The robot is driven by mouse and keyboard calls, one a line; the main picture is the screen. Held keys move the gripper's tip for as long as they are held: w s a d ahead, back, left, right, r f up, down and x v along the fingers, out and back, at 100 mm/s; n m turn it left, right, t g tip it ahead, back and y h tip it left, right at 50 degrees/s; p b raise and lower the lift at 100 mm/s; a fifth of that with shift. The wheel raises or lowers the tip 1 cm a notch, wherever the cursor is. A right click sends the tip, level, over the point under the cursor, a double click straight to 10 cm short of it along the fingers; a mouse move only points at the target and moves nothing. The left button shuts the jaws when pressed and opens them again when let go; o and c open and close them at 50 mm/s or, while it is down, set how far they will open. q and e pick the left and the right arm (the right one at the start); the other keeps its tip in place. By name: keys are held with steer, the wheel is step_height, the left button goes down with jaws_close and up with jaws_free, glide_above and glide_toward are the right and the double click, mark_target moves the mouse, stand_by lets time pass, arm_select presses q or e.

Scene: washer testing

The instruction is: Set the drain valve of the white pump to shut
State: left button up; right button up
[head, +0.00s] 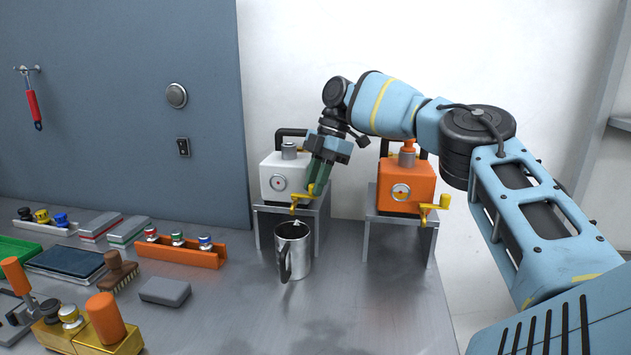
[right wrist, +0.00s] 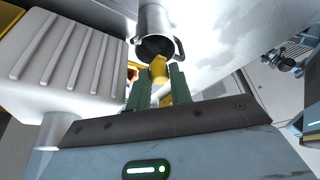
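The white pump (head: 286,180) stands on a grey metal stand on the left. Its yellow drain valve (head: 300,199) is low on the front, above a metal mug (head: 294,252). My right gripper (head: 314,188) reaches down from above, its green fingers at the valve handle. In the right wrist view the yellow valve handle (right wrist: 159,70) fills the gap between the fingers of my right gripper (right wrist: 162,88), which look closed on it. The mug (right wrist: 155,28) shows beyond the fingertips. The fingers partly hide the handle, so its exact angle is hard to tell. My left gripper is out of view.
An orange pump (head: 406,186) with a similar yellow valve (head: 433,208) stands on its own stand to the right. An orange rack (head: 180,252), a grey block (head: 164,291) and a brush (head: 117,273) lie to the left. The bench right of the mug is clear.

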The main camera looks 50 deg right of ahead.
steer(key=o, duration=0.4)
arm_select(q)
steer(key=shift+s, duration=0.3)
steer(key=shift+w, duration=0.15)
arm_select(e)
steer(key=shift+r, duration=0.1)
